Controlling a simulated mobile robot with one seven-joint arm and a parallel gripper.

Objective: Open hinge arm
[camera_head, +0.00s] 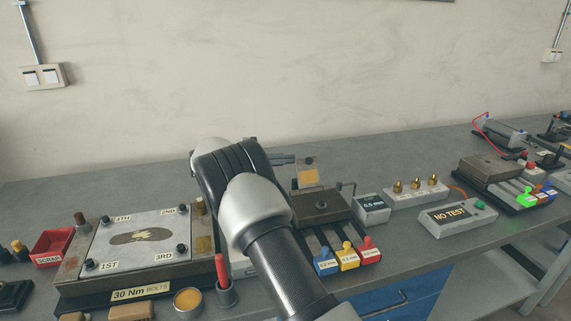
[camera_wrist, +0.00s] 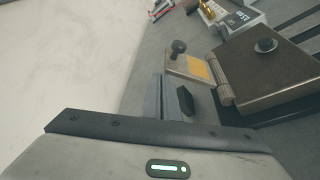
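A brown metal block (camera_wrist: 262,72) with a dark knob on top has a hinge barrel (camera_wrist: 223,90) on its left side in the wrist view. A hinged plate (camera_wrist: 184,64) with a yellow patch extends from it, with a dark round knob (camera_wrist: 178,48) near its far end. In the head view the plate (camera_head: 309,164) stands behind the block (camera_head: 318,208). My gripper (camera_wrist: 174,98) is close beside the plate, apparently not touching its knob. Its fingers look close together, but their gap is unclear. My arm hides part of the bench in the head view.
Coloured tabs (camera_head: 348,258) front the block. A gauge box (camera_head: 372,208), a brass-fitting rack (camera_head: 416,191) and a NO TEST box (camera_head: 457,215) stand to its right. A bolt fixture (camera_head: 75,268), red scrap bin (camera_head: 52,246) and red-handled tool (camera_head: 222,272) lie left. The wall is behind.

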